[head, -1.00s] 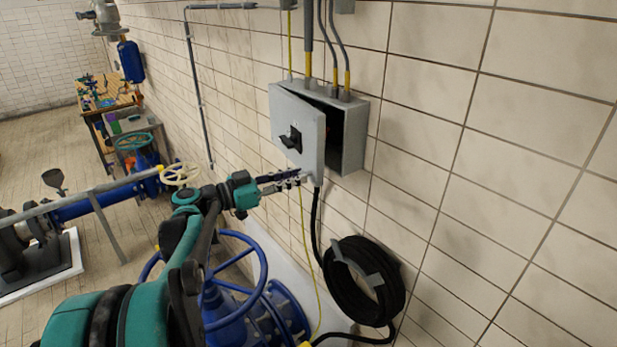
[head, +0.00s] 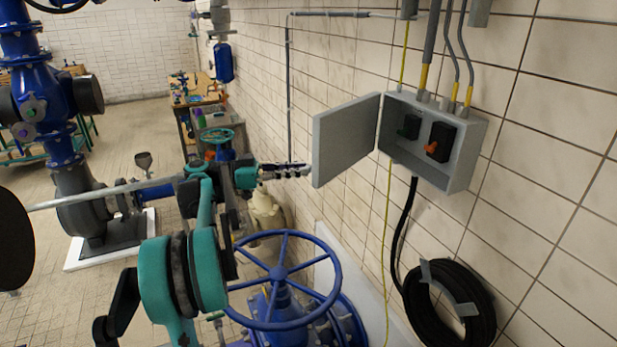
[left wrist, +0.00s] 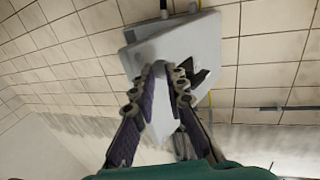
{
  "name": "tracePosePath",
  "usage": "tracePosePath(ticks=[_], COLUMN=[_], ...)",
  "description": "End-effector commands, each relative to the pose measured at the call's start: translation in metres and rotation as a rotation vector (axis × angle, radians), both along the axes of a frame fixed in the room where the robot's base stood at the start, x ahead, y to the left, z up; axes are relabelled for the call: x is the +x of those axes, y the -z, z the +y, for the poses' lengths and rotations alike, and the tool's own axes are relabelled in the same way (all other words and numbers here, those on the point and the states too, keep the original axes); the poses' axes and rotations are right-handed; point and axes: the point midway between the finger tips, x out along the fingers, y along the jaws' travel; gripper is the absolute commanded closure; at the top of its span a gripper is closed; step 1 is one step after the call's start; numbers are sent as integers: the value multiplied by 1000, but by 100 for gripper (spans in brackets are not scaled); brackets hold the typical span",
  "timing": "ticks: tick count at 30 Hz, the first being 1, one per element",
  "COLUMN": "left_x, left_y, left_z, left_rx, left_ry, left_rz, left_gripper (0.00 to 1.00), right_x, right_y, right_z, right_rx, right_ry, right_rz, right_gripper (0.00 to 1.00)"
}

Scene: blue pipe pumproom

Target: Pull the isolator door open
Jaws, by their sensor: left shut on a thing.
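The isolator box (head: 452,165) is a grey wall cabinet. Its door (head: 346,138) stands wide open, swung out to the left, with its plain inside face showing. Inside the box are two dark switch units, one with an orange knob (head: 432,148). My left gripper (head: 306,171) is shut on the door's free edge, near its lower corner. In the left wrist view the fingers (left wrist: 168,74) lie on either side of the pale door panel (left wrist: 190,45), beside the black handle (left wrist: 200,78). My right gripper is out of view.
A blue handwheel valve (head: 282,275) stands below my left arm. A black cable coil (head: 450,305) hangs on the tiled wall under the box. Conduits (head: 430,45) rise above it.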

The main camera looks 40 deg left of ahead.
Motion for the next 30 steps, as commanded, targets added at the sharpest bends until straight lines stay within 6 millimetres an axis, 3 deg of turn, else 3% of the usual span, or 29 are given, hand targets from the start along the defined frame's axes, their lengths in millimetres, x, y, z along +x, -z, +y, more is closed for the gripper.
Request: tracePosePath(ticks=[1, 15, 30], left_x=[10, 26, 34], left_y=[-9, -10, -10], left_z=[8, 60, 78], left_rx=[-8, -6, -6], left_ry=[-8, 192, 269], left_rz=[-17, -16, -16], left_gripper=[100, 100, 100], right_x=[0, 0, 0], right_y=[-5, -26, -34], right_z=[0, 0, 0], right_rx=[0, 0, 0], right_ry=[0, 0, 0], right_rz=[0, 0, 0], right_gripper=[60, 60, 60])
